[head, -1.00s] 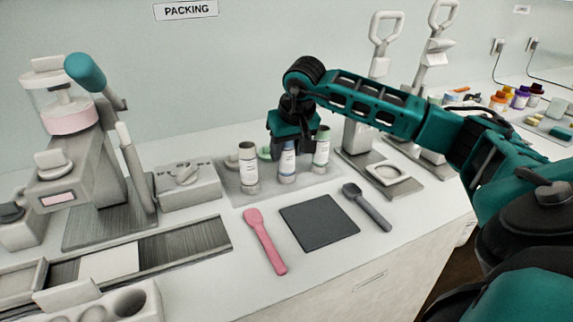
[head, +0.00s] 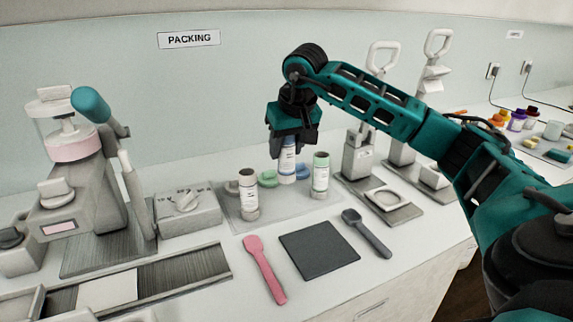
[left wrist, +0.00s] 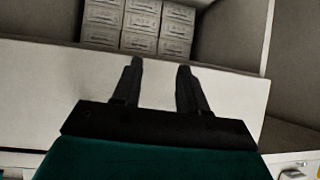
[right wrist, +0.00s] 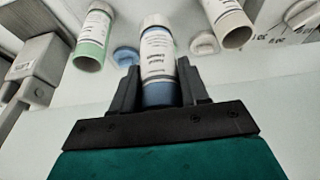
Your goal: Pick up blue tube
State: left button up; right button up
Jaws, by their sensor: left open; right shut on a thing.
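The blue tube (head: 287,165) has a white label and a blue end. My right gripper (head: 290,145) is shut on its upper part and holds it upright, raised above the mat. In the right wrist view the blue tube (right wrist: 158,65) sits between both fingers (right wrist: 158,92). My left gripper (left wrist: 160,85) shows only in the left wrist view; it is open and empty.
Green and blue caps lie behind. A dark pad (head: 318,252), a pink spatula (head: 264,268) and a dark spatula (head: 366,233) lie in front. A press (head: 358,160) stands right.

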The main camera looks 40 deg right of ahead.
notch_tip(320, 180, up, 13)
jog(key=p, duration=0.2)
jog(key=shift+f, duration=0.1)
dwell(0.4)
